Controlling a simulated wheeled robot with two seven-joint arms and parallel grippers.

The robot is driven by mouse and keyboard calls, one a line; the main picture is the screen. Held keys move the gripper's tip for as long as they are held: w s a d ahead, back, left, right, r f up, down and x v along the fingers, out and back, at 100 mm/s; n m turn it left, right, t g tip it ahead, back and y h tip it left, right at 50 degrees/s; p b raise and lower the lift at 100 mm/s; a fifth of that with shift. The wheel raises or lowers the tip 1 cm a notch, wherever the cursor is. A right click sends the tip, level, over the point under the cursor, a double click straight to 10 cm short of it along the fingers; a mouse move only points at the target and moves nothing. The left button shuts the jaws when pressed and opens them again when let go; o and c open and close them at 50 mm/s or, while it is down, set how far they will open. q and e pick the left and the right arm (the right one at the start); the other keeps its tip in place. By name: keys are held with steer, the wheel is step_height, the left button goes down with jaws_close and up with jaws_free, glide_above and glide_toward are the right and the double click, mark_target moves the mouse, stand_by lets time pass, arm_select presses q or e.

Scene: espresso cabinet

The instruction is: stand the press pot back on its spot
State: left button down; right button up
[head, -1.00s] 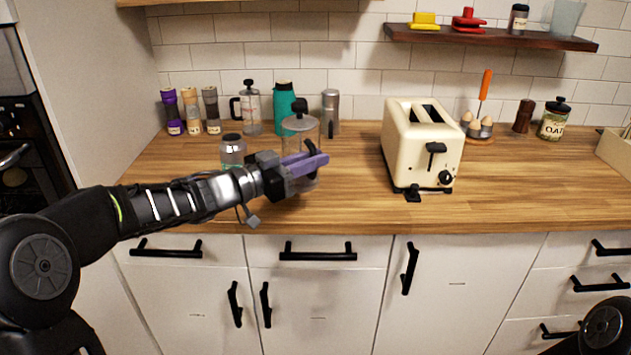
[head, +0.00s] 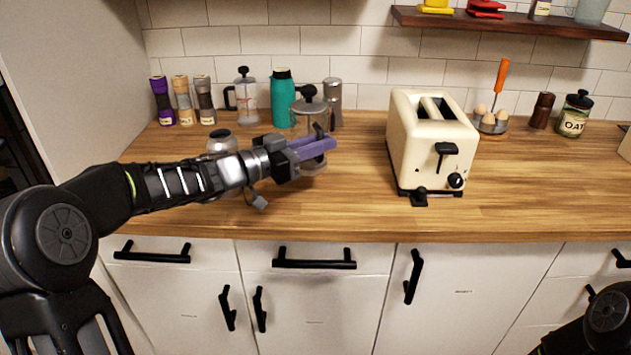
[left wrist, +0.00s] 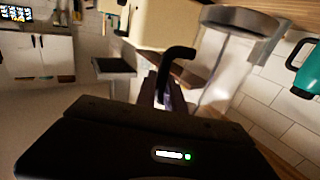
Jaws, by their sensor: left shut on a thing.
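The press pot (head: 309,108) is a clear glass cylinder with a dark lid and knob. It is upright over the left part of the counter, in front of the teal jug. My left gripper (head: 318,148) is shut on its black handle, with the purple fingers across the pot's near side. In the left wrist view the handle (left wrist: 180,56) rises between the fingers, beside a round metal part of the pot (left wrist: 240,20). I cannot tell whether the pot's base touches the counter. My right gripper is out of view.
Behind the pot stand a second press pot (head: 246,95), the teal jug (head: 282,97) and a grey metal canister (head: 333,100). A jar (head: 222,141) is partly hidden behind my left arm. A cream toaster (head: 430,140) is to the right. The counter (head: 360,200) in front is clear.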

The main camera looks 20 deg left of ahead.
mark_target(320, 159)
arm_select(q)
steer(key=shift+f, duration=1.95)
steer(key=shift+f, duration=1.9)
steer(key=c, duration=1.4)
jaws_free()
steer(key=shift+f, duration=0.15)
steer(key=shift+c, duration=0.2)
